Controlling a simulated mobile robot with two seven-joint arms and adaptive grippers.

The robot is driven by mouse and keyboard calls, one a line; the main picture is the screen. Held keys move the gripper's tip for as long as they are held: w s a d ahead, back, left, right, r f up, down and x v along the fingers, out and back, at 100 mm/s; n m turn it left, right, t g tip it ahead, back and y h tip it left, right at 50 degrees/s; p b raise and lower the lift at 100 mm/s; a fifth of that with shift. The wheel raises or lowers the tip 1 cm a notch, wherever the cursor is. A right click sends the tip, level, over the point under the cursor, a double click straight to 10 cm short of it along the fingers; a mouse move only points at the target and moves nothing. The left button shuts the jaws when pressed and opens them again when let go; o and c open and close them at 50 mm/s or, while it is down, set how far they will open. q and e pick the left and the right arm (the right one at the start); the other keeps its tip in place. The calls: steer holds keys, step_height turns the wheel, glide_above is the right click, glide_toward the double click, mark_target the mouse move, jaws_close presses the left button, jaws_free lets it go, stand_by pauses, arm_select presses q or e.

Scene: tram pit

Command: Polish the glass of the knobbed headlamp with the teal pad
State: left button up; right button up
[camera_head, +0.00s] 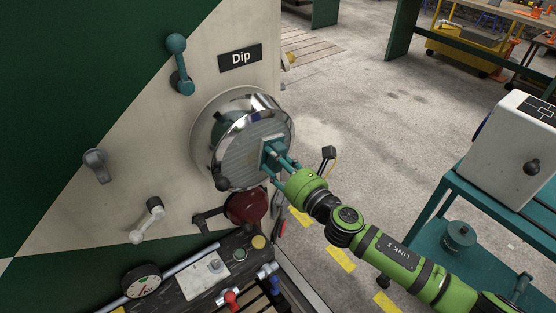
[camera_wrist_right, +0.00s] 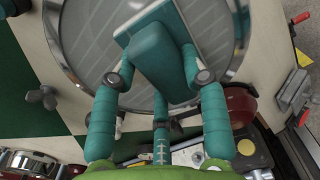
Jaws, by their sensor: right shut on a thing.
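The headlamp (camera_head: 240,158) is a round lamp with a chrome rim and ribbed glass, mounted on the cream and green panel. A dark knob (camera_head: 222,184) sits at its lower left rim. My right gripper (camera_head: 276,154) is shut on the teal pad (camera_head: 265,158) at the right part of the glass. The pad's plate faces the glass and appears to be against it; exact contact is hard to tell. In the right wrist view the fingers (camera_wrist_right: 160,76) hold the pad's block (camera_wrist_right: 160,52) in front of the ribbed glass (camera_wrist_right: 90,35). My left gripper is out of view.
A "Dip" sign (camera_head: 240,58) and a teal lever (camera_head: 177,60) are above the lamp. A dark red round lamp (camera_head: 247,206) and a ledge with a gauge (camera_head: 142,282) lie below. A teal cart (camera_head: 470,215) stands at right. Open floor (camera_head: 370,110) lies behind.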

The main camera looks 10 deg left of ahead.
steer(key=shift+s+a+p, duration=0.95)
steer(key=shift+s+a, duration=1.15)
steer(key=shift+r+p, duration=1.35)
steer(key=shift+p, duration=0.05)
steer(key=shift+w, duration=0.1)
steer(key=shift+w+d+b, duration=0.4)
steer(key=shift+w+d, duration=1.75)
steer(key=shift+d, duration=0.05)
steer(key=shift+s+a, duration=0.1)
steer(key=shift+s+a+p, duration=1)
steer(key=shift+s+a, duration=1.1)
